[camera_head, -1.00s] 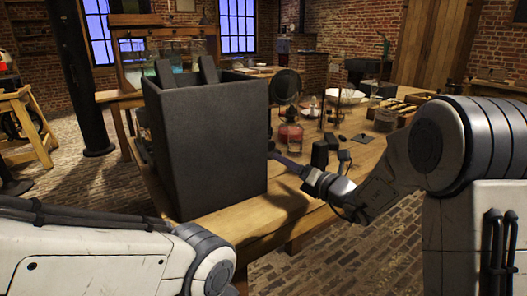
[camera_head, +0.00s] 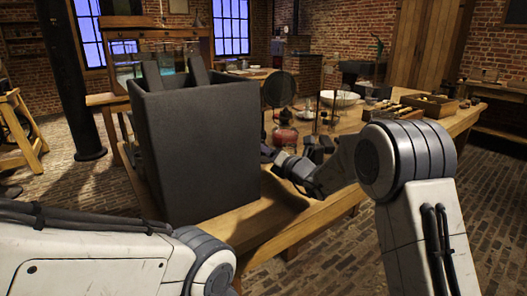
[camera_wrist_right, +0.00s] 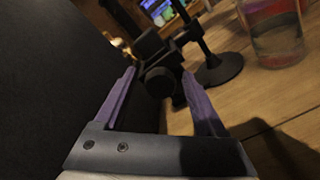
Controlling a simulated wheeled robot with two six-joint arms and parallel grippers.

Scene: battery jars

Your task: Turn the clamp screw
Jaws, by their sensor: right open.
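In the right wrist view, the clamp screw shows as a dark round knob (camera_wrist_right: 160,81) on a small black clamp (camera_wrist_right: 158,50). My right gripper (camera_wrist_right: 157,73) is open, its two purple fingers pointing at the clamp, one on each side of the knob in the picture. I cannot tell whether either finger touches it. In the head view, my right gripper (camera_head: 268,153) is small and partly hidden by the big dark box, beside its right edge; the clamp screw cannot be made out there. My left arm crosses the lower left; its gripper is not in view.
The tall dark open box (camera_head: 200,150), with two dark slabs upright in it, stands on the wooden table (camera_head: 235,222) close to my right gripper. A black stand (camera_wrist_right: 217,68) and a glass jar (camera_wrist_right: 273,35) are right of the clamp. Trays and small glassware fill the table's far side.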

